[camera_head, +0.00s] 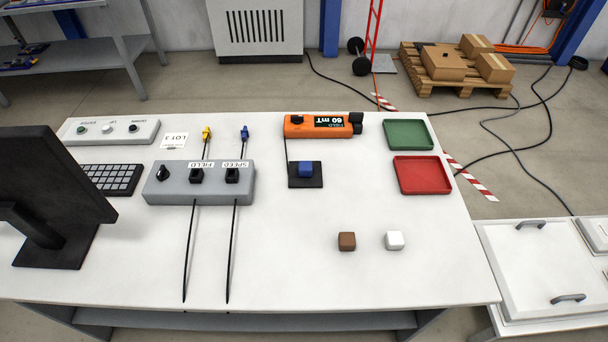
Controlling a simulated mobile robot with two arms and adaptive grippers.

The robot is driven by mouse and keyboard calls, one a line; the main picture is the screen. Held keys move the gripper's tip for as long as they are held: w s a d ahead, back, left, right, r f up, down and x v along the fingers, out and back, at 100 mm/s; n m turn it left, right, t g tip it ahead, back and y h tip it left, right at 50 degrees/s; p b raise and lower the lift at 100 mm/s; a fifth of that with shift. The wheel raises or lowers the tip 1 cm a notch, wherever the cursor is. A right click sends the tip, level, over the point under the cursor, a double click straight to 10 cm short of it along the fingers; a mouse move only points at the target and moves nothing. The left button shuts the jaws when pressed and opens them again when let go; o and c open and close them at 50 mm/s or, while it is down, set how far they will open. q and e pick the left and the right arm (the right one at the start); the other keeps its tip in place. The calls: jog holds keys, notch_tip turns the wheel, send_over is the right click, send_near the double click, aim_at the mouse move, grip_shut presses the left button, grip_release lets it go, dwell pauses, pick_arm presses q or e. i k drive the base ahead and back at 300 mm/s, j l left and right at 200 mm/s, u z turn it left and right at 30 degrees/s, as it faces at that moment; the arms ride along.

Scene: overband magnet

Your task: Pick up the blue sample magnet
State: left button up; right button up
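The blue sample magnet (305,169) is a small blue block. It sits on a black square pad (305,182) near the middle of the white table (290,240), just in front of an orange meter. Neither of my grippers shows in the head view, so nothing is seen touching the magnet.
An orange meter (300,126), a green tray (408,134) and a red tray (424,175) lie behind and right. A brown block (347,241) and a white block (394,240) stand in front. A grey control box (200,186) with cables and a monitor (45,190) are left.

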aim_at(305, 166)
jog(key=k+l+u, duration=0.2)
jog(key=k, duration=1)
jog(key=j, duration=0.1)
